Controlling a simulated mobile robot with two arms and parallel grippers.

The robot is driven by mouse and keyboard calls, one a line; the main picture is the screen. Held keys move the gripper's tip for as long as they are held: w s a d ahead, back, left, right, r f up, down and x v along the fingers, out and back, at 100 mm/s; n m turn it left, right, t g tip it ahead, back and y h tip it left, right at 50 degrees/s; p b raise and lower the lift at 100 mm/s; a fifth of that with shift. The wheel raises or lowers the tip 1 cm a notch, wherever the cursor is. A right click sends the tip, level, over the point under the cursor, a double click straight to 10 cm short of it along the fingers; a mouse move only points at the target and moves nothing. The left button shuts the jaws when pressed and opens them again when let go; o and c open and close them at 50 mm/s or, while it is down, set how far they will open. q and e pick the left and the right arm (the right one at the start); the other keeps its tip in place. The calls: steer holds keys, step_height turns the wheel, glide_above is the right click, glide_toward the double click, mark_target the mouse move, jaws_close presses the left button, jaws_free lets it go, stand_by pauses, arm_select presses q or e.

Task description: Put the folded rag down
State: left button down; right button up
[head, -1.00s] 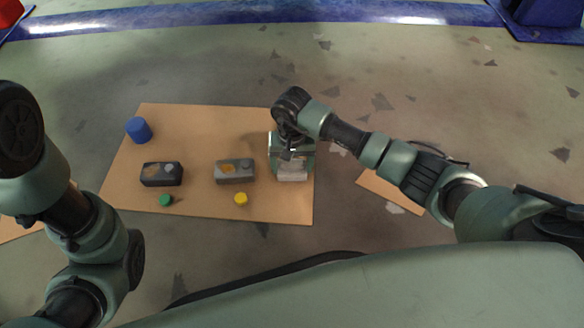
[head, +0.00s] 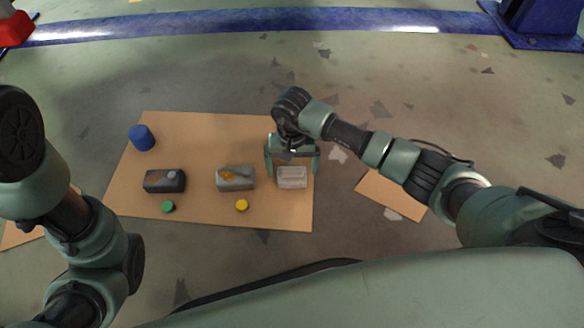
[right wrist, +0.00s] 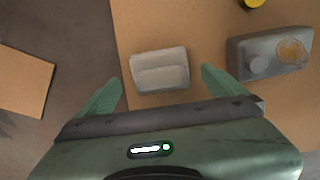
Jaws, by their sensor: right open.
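The folded rag (head: 292,177) is a pale grey-white bundle lying on the right end of the cardboard sheet (head: 200,212). In the right wrist view the rag (right wrist: 160,70) lies just beyond the fingertips, between their lines. My right gripper (head: 292,166) is open and empty over the rag's far edge; its fingers (right wrist: 162,84) show spread apart in the wrist view, apart from the rag. My left arm comes in at the left, but its gripper is out of the picture.
A dark block (head: 164,181) and a grey block (head: 235,178) with an orange patch stand left of the rag. A green cap (head: 168,206), a yellow cap (head: 241,205) and a blue cylinder (head: 141,137) are on the sheet. Another cardboard piece (head: 391,195) lies right on the floor.

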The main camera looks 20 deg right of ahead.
mark_target(292, 171)
step_height(292, 171, up, 9)
steer(key=p, duration=0.4)
steer(key=shift+p, duration=0.3)
